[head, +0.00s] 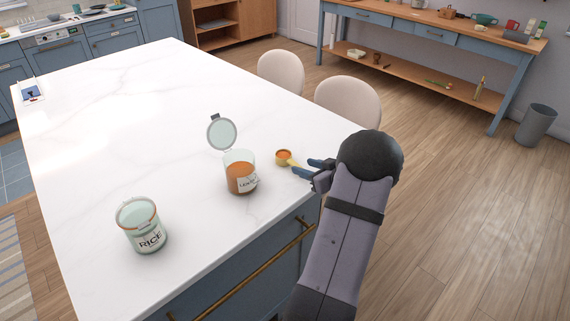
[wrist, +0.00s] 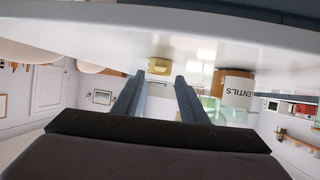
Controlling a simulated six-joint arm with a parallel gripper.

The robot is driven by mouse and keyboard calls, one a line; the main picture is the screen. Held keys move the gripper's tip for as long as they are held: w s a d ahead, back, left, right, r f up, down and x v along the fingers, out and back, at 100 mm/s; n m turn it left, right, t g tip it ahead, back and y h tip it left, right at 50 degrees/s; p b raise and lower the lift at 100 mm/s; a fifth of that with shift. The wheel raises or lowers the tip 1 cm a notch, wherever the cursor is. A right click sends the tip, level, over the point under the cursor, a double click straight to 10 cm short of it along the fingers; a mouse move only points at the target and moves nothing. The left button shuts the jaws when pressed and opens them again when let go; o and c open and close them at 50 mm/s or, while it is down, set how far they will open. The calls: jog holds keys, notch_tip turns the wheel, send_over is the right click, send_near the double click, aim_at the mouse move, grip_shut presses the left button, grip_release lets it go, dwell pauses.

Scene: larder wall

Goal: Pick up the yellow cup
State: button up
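The yellow cup (head: 284,157) is a small measuring cup on the white counter, with orange contents and a short handle pointing towards my gripper. In the wrist view, which is upside down, the yellow cup (wrist: 159,67) shows just beyond the fingertips, roughly between them. My gripper (head: 309,167) is low over the counter at the right of the cup, with its fingers apart. The fingers (wrist: 160,77) are also apart in the wrist view, with nothing clearly held. I cannot tell whether a fingertip touches the handle.
An open lentils jar (head: 241,178) stands left of the cup, its lid tipped back; it also shows in the wrist view (wrist: 237,90). A rice jar (head: 141,226) stands further left. Two pale chairs (head: 348,103) line the counter's far side. The left part of the counter (head: 110,110) is mostly clear.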

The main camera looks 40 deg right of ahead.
aim_at(295, 164)
jog(key=shift+s+d+t, duration=0.1)
jog(key=shift+s+t, duration=0.2)
jog(key=shift+s, duration=0.1)
jog(key=shift+p+x, duration=0.4)
jog(key=shift+x, duration=1)
jog(key=shift+f+p+x, duration=0.25)
jog(key=shift+p+x, duration=0.5)
jog(key=shift+x, duration=1.55)
jog(key=shift+s, duration=0.1)
grip_shut()
